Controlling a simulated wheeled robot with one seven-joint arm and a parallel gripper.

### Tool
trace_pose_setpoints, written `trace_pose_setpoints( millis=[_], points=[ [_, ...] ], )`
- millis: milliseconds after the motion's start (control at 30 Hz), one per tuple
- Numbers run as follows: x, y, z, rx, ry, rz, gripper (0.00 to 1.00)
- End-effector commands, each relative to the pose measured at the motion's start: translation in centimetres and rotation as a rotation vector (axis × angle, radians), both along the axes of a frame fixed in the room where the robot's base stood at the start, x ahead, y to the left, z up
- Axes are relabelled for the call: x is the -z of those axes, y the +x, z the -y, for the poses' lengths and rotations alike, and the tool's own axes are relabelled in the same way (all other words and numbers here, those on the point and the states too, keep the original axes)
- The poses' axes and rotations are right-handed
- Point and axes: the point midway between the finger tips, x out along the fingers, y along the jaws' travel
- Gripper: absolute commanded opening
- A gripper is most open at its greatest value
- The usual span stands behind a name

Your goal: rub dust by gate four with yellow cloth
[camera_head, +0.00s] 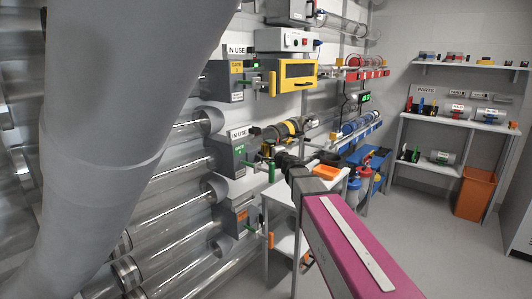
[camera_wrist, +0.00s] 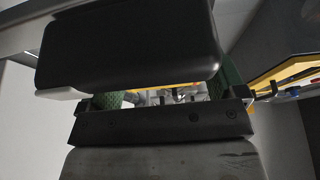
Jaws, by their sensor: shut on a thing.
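My gripper (camera_head: 268,155) is at the end of the dark wrist in the middle of the head view, close to the box with the green label (camera_head: 239,153). In the wrist view its dark jaw parts (camera_wrist: 165,92) fill the middle, with green textured pieces at both sides. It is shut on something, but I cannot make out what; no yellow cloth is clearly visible. Above is a box with a yellow gate label (camera_head: 236,68), below one with an orange label (camera_head: 242,215). I cannot read which is gate four. No dust can be made out.
Clear tubes run along the wall at left, behind a large grey form. A white table (camera_head: 283,192) with an orange tray (camera_head: 326,172) stands beside my wrist. Parts shelves (camera_head: 450,122) and an orange bin (camera_head: 475,192) are at the far right. Open floor lies before them.

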Motion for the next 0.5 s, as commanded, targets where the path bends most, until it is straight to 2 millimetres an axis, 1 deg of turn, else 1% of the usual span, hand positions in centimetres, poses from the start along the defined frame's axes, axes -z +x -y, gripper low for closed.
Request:
trace_pose_setpoints(
  millis=[33,233,500],
  points=[
    [0.0,-0.4,0.4,0.0,0.0,0.0,0.67],
    [0.0,-1.3,1.6,0.001,0.0,0.0,0.67],
    [0.0,-1.3,1.7,0.0,0.0,0.0,0.67]
  ],
)
